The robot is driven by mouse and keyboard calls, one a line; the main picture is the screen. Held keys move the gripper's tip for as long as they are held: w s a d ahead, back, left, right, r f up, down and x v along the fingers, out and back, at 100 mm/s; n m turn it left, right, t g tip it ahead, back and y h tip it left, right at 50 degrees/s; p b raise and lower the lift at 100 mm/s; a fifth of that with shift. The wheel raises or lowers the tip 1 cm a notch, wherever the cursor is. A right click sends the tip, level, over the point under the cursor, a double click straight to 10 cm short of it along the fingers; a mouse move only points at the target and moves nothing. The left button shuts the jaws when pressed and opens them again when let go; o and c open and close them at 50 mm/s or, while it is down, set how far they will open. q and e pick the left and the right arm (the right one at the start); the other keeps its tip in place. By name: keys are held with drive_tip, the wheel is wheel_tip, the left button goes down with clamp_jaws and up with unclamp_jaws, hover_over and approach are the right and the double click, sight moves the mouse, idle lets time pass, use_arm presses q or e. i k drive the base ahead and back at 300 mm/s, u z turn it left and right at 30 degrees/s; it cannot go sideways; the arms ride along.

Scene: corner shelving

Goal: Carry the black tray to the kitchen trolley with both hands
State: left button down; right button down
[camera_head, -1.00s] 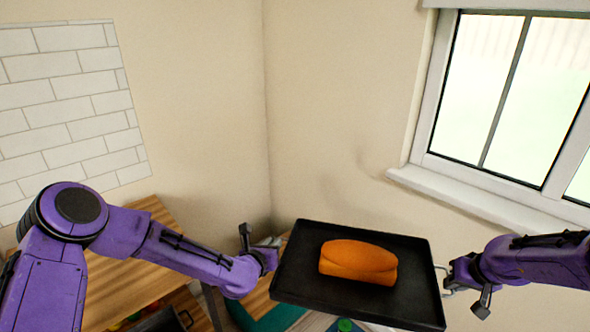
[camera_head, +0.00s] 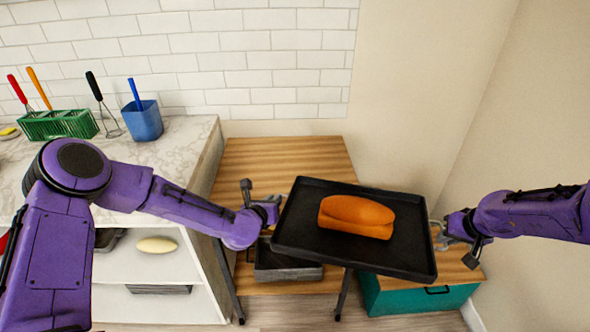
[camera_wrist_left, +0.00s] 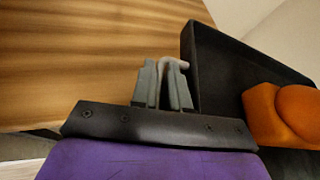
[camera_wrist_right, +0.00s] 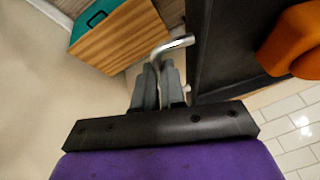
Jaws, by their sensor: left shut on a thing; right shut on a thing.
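The black tray (camera_head: 300,232) is held up in the air between my two grippers, slightly tilted in the head view. An orange bread loaf (camera_head: 357,216) lies on it. My left gripper (camera_head: 272,207) is shut on the tray's left handle, a metal bar that shows in the left wrist view (camera_wrist_left: 176,63). My right gripper (camera_head: 441,234) is shut on the right handle, which shows in the right wrist view (camera_wrist_right: 172,46). A wood-topped table or trolley (camera_head: 280,160) stands behind and below the tray; the tray hides part of it.
A marble-topped counter (camera_head: 185,150) with white shelves stands at left. It carries a green rack (camera_head: 60,124), a whisk (camera_head: 103,100) and a blue cup (camera_head: 142,121). A teal box (camera_head: 400,298) and a grey bin (camera_head: 285,268) sit low. The wooden top is clear where visible.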

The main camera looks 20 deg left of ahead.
sight(286, 171)
drive_tip(key=u, duration=0.6)
drive_tip(key=i, duration=1)
drive_tip(key=z, duration=0.05)
